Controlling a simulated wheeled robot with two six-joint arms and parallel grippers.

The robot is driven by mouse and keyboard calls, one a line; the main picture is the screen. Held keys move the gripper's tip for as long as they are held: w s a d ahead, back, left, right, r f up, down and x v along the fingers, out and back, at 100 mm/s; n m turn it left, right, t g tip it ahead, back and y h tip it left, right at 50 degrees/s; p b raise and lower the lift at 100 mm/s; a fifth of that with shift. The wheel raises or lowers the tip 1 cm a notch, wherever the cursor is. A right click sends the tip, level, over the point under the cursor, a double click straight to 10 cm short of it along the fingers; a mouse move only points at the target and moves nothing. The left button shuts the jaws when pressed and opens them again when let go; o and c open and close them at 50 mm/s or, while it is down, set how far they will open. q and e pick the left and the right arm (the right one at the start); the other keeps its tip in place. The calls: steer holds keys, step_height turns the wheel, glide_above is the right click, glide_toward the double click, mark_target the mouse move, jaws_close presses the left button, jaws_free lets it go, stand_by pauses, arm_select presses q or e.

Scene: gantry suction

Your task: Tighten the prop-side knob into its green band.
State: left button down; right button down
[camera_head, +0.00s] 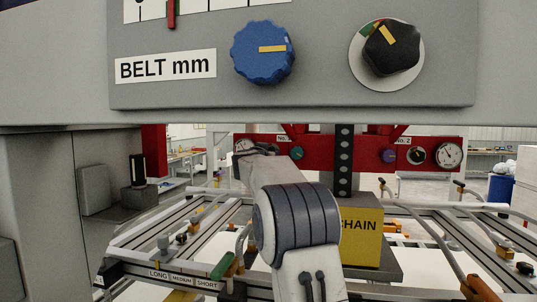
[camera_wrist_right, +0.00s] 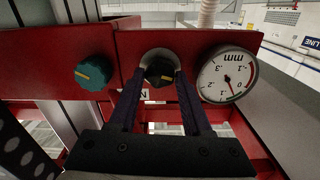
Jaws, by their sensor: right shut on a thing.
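In the right wrist view a black knob (camera_wrist_right: 159,68) with a yellow mark sits on a red beam, in front of a pale round plate (camera_wrist_right: 160,54). My right gripper (camera_wrist_right: 160,82) is shut on this knob, one dark finger on each side. No green band can be made out around it; the fingers cover part of the plate. A white mm gauge (camera_wrist_right: 228,75), upside down in this view, is to its right. A teal knob (camera_wrist_right: 93,72) is to its left. In the head view my right arm hides the gripped knob. My left gripper is not in view.
The head view shows a near grey panel with a BELT mm label (camera_head: 166,66), a blue knob (camera_head: 262,52) and a black knob (camera_head: 391,48) beside a green band. The red beam (camera_head: 345,150) bears a No. 2 group at right. A yellow CHAIN block (camera_head: 361,240) stands beside my arm.

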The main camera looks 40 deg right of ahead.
steer(key=shift+m+p, duration=0.9)
steer(key=shift+m, duration=1.6)
steer(key=shift+c, duration=1.7)
jaws_free()
steer(key=shift+s+a, duration=0.1)
steer(key=b+v, duration=0.3)
steer(key=v, duration=0.7)
steer(key=shift+b, duration=0.35)
